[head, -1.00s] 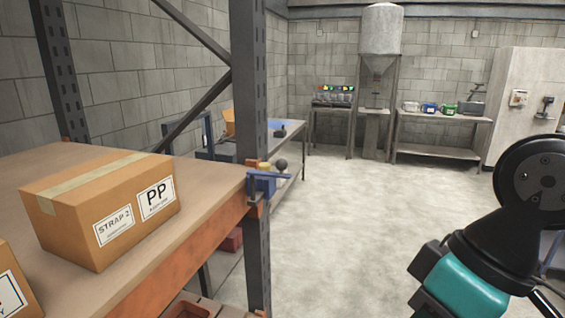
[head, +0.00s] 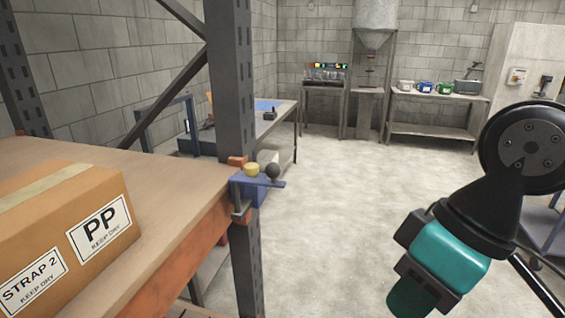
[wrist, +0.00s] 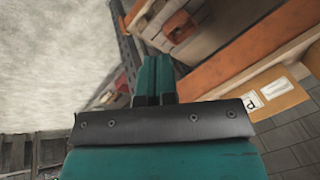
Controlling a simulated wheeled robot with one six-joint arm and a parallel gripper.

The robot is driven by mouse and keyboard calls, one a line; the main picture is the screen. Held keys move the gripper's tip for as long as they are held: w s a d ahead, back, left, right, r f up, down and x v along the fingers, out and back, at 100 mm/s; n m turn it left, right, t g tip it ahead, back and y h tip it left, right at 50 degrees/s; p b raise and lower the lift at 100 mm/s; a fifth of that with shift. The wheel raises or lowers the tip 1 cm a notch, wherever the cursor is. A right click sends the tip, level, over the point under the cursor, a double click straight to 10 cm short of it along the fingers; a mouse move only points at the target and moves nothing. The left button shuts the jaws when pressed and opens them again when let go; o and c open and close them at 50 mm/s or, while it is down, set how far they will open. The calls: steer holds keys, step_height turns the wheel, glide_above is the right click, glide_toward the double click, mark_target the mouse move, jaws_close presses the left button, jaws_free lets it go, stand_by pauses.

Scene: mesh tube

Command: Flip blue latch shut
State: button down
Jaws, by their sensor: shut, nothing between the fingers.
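The blue latch (head: 262,184) is fixed to the dark rack post at the corner of the shelf, in the middle of the head view. It has a flat blue arm pointing right, a yellow knob (head: 251,169) and a dark ball (head: 272,171) on top. My gripper (wrist: 157,72) shows in the wrist view with its teal fingers together and nothing between them. In the head view my arm is at the lower right, well apart from the latch. I cannot make out the latch in the wrist view.
The rack post (head: 234,80) and the orange shelf beam (head: 180,262) stand left of the latch. A cardboard box (head: 65,235) marked PP sits on the shelf. A workbench (head: 275,122) is behind the post. The concrete floor (head: 345,210) between rack and arm is clear.

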steer(key=w+a+r+n+t+p, duration=0.2)
steer(key=w+r+n, duration=0.4)
steer(key=w, duration=0.2)
steer(key=w+a+r+n+t+y+p, duration=0.1)
steer(key=w+a+r+n+p, duration=0.1)
steer(key=w+r+n, duration=0.5)
steer(key=shift+w+a+t, duration=0.35)
steer(key=shift+a+t, duration=0.05)
steer(key=shift+a, duration=0.4)
steer(key=shift+y, duration=0.3)
steer(key=w+a+f+p, duration=0.5)
steer(key=w+f, duration=0.1)
steer(key=f, duration=0.3)
steer(key=shift+w+a+p, duration=0.3)
steer(key=shift+w+a, duration=0.1)
steer(key=shift+n, duration=0.3)
